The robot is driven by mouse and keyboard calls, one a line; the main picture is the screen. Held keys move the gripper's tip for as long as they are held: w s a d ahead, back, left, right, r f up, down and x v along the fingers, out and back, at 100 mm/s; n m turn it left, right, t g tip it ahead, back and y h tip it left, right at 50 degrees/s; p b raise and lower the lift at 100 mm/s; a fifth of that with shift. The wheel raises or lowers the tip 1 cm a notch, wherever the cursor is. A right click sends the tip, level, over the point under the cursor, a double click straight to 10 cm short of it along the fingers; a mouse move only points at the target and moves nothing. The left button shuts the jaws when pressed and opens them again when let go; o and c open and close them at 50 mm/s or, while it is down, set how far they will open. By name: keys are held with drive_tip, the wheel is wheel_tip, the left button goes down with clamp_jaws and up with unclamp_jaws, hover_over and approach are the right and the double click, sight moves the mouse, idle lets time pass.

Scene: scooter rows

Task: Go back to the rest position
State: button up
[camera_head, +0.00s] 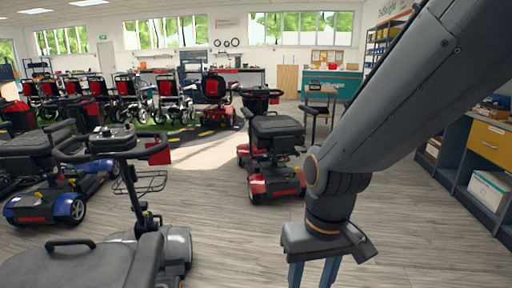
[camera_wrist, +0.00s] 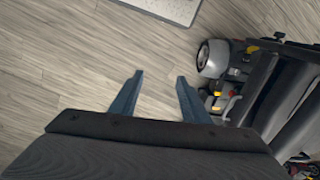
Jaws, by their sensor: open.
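My gripper (camera_head: 314,273) hangs at the bottom of the head view, below my large grey arm that comes in from the upper right. Its two blue fingers run out of the picture there. In the wrist view my gripper (camera_wrist: 158,95) has its two blue fingers spread apart, with only bare wooden floor between them. It is open and empty. A dark scooter part with a grey wheel (camera_wrist: 214,58) lies close to the right of the fingers, apart from them.
A red scooter (camera_head: 274,150) stands just left of my arm. A grey scooter (camera_head: 172,250) is at the front left, a blue one (camera_head: 65,200) behind it. Shelving with a yellow drawer (camera_head: 490,142) lines the right. Floor is clear in the middle. A pale flat panel (camera_wrist: 170,8) tops the wrist view.

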drive_tip(key=s+d+r+m+p, duration=0.2)
drive_tip(key=d+r+p, duration=0.7)
drive_tip(key=p, duration=0.3)
drive_tip(key=shift+r+h, duration=0.4)
drive_tip(key=shift+r, duration=0.3)
